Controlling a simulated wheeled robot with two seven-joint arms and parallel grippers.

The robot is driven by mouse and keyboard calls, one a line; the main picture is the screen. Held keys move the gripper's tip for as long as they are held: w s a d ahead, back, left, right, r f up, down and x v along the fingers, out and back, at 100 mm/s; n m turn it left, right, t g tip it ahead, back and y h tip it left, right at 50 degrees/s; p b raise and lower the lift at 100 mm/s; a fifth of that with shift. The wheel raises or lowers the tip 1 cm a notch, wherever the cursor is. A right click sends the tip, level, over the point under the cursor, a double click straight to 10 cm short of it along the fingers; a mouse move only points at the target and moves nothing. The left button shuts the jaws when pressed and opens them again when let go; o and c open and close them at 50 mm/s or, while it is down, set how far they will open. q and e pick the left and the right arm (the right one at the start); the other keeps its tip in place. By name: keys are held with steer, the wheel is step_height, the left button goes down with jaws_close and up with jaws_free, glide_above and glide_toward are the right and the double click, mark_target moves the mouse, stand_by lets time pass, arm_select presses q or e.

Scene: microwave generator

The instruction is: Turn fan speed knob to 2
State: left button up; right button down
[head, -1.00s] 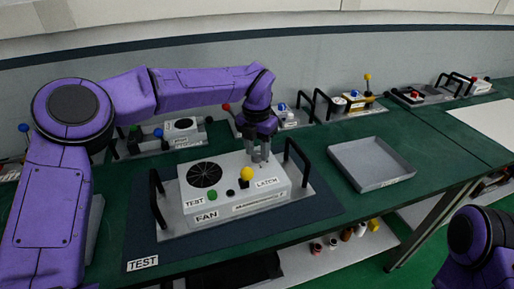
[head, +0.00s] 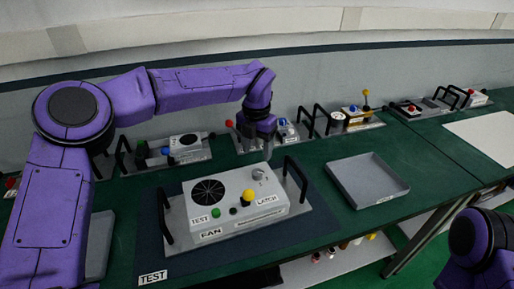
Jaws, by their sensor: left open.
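The fan unit (head: 240,222) is a white box on a grey base with black side handles, lying on a dark mat. Its top has a round black grille (head: 208,192), a green TEST button (head: 216,212), a small black knob (head: 232,211), a yellow LATCH ball (head: 247,196) and a grey knob (head: 259,174) at the back right. The grey knob's setting is too small to read. My left gripper (head: 258,156) is open above and behind the grey knob, apart from it. My right arm shows at the lower right; its gripper is out of view.
A grey empty tray (head: 372,178) lies right of the fan unit. Several other units with levers and handles, such as one with a yellow-tipped lever (head: 358,115), stand along the back wall. A TEST label (head: 152,277) lies on the mat's front corner.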

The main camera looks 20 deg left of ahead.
arm_select(q)
step_height(320, 180, up, 4)
steer(key=p, duration=0.3)
steer(key=shift+r, duration=0.15)
step_height(320, 180, up, 10)
steer(key=b, duration=0.1)
steer(key=shift+r, duration=0.25)
stand_by(0.4)
steer(key=shift+s, duration=0.1)
